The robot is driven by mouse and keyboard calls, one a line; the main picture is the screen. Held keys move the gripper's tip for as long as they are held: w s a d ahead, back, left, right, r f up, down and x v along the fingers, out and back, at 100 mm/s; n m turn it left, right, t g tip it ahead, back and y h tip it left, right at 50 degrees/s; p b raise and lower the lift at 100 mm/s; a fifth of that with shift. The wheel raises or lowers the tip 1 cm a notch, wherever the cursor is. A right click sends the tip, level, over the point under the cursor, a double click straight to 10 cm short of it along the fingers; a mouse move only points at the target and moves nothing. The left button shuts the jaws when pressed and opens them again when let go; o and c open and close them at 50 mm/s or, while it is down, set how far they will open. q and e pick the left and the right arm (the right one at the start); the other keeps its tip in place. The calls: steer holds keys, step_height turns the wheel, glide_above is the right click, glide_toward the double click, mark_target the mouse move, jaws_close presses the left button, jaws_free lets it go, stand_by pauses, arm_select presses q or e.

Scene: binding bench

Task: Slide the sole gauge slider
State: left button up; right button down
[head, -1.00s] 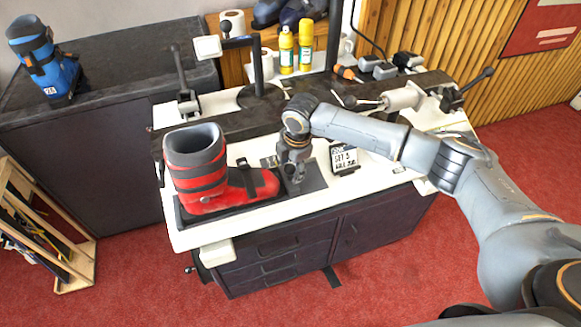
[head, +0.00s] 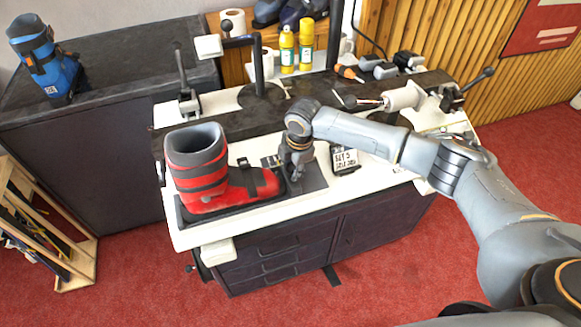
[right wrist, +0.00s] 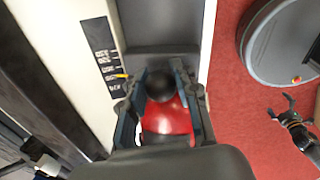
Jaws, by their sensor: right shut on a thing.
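The sole gauge is a dark tray (head: 310,180) on the white bench top, with a red boot (head: 205,175) standing in its left part. My right gripper (head: 296,172) is at the boot's toe end. In the right wrist view its fingers (right wrist: 160,92) are shut on the slider's round black knob (right wrist: 160,84), with the red toe close by. A yellow pointer (right wrist: 122,76) lies beside a dark printed scale (right wrist: 102,62). In the head view the hand hides the knob. My left gripper (right wrist: 281,106) shows small in the right wrist view, fingers apart and empty.
A small printed card (head: 345,160) stands right of the gauge. Lever clamps and a dark bar line the bench's back, with yellow bottles (head: 287,48) behind. A blue boot (head: 45,60) stands on the dark cabinet at left. The bench's front edge is near.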

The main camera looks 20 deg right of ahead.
steer(key=d, duration=0.3)
steer(key=d+p, duration=0.1)
steer(key=d, duration=0.3)
steer(key=shift+w+d+r+p, duration=0.1)
steer(key=shift+w+d+p, duration=0.1)
steer(key=shift+d+p, duration=0.1)
steer(key=shift+d, duration=0.15)
steer(key=c, duration=1.1)
jaws_free()
steer(key=shift+c, duration=0.2)
steer(key=shift+o, duration=0.7)
steer(key=shift+s, duration=0.1)
